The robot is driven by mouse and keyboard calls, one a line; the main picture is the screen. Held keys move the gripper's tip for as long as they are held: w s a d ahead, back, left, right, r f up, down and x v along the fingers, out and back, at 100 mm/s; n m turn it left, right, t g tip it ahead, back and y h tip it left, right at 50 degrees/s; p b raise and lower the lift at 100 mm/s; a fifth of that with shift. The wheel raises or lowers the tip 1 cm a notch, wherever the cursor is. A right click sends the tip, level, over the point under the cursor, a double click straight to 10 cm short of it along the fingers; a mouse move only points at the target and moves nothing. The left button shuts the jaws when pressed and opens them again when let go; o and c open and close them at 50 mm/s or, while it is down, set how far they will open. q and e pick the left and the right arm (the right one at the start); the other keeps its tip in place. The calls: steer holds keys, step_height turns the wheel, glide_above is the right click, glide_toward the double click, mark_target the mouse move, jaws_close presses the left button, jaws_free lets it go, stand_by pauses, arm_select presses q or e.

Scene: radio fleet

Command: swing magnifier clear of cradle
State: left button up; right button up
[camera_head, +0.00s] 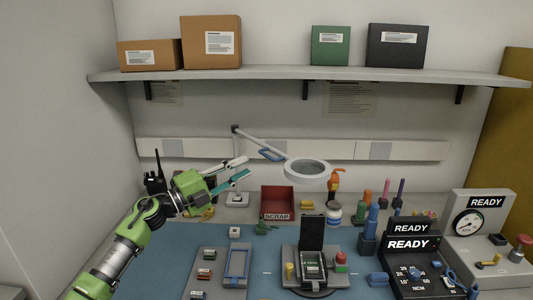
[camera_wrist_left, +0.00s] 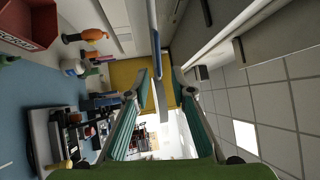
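The ring hangs above and behind the cradle (camera_head: 313,268), which has a raised black lid (camera_head: 312,232). My left gripper (camera_head: 243,168) is open, left of the blue handle. In the left wrist view its fingertips (camera_wrist_left: 159,78) are apart; a pale bar, perhaps the magnifier arm, shows between them. I cannot tell if they touch. My right gripper is not in view.
A red scrap bin (camera_head: 277,202) stands behind the blue mat (camera_head: 265,245). Orange and blue tools and bottles (camera_head: 334,212) stand right of it. A shelf (camera_head: 305,74) with boxes runs above. READY displays (camera_head: 408,244) and a gauge box (camera_head: 480,225) fill the right.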

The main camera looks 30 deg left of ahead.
mark_target(267, 156)
arm_select(q)
steer(key=p+x, duration=0.2)
steer(key=x, duration=0.6)
steer(key=shift+w+a, duration=0.1)
steer(key=shift+w, duration=0.55)
steer(key=shift+w+d, duration=0.15)
steer(key=shift+d, duration=0.1)
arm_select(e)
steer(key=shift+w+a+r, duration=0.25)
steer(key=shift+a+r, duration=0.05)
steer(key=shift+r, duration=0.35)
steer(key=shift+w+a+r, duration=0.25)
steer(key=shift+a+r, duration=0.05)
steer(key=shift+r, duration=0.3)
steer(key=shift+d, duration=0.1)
arm_select(q)
jaws_close()
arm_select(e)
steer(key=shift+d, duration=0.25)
